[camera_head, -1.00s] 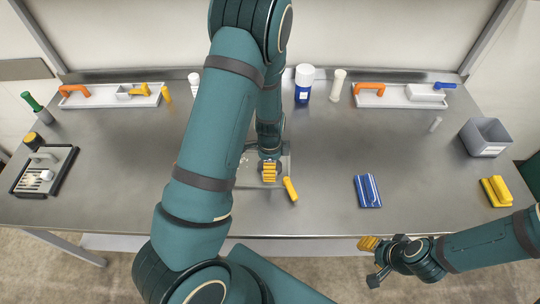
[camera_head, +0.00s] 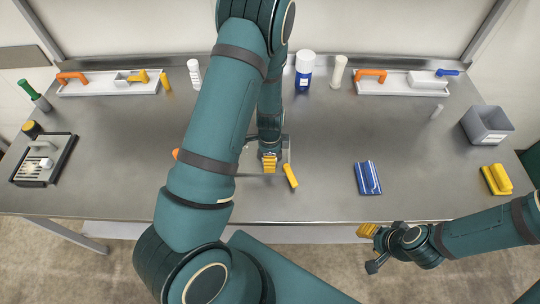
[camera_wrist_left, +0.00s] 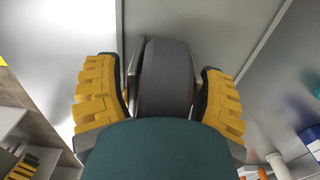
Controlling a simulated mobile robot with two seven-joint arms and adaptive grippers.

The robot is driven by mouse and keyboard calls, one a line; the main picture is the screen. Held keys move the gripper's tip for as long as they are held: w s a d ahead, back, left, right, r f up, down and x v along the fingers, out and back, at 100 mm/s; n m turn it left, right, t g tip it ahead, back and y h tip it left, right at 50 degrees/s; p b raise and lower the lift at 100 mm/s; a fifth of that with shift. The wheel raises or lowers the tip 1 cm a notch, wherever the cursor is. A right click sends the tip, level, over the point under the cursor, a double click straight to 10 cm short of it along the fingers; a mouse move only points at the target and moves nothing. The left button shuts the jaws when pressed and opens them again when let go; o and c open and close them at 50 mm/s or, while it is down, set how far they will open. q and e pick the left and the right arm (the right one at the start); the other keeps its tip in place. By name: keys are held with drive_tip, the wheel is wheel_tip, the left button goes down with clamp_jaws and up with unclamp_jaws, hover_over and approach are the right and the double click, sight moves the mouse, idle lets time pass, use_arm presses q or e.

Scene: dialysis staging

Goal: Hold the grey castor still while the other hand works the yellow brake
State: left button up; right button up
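In the left wrist view, the grey castor (camera_wrist_left: 165,75) stands between the two yellow-padded fingers of my left gripper (camera_wrist_left: 163,95). In the head view, my left gripper (camera_head: 269,162) is low over the middle front of the bench, and my arm hides most of the castor. The yellow brake (camera_head: 291,175) sticks out just right of the gripper, apart from it. My right gripper (camera_head: 368,240) is beyond the front edge of the bench, away from the brake; its finger opening is unclear.
A blue item (camera_head: 368,177) and yellow blocks (camera_head: 496,180) lie to the right on the steel bench (camera_head: 420,150). A grey bin (camera_head: 487,126) stands at the right. White trays (camera_head: 400,87) and bottles (camera_head: 305,70) line the back. A black tray (camera_head: 60,165) is at the left.

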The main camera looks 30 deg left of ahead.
use_arm(q)
drive_tip(key=shift+o, duration=0.6)
wheel_tip(320, 180, up, 12)
drive_tip(key=shift+r, duration=0.1)
drive_tip(key=shift+c, duration=0.4)
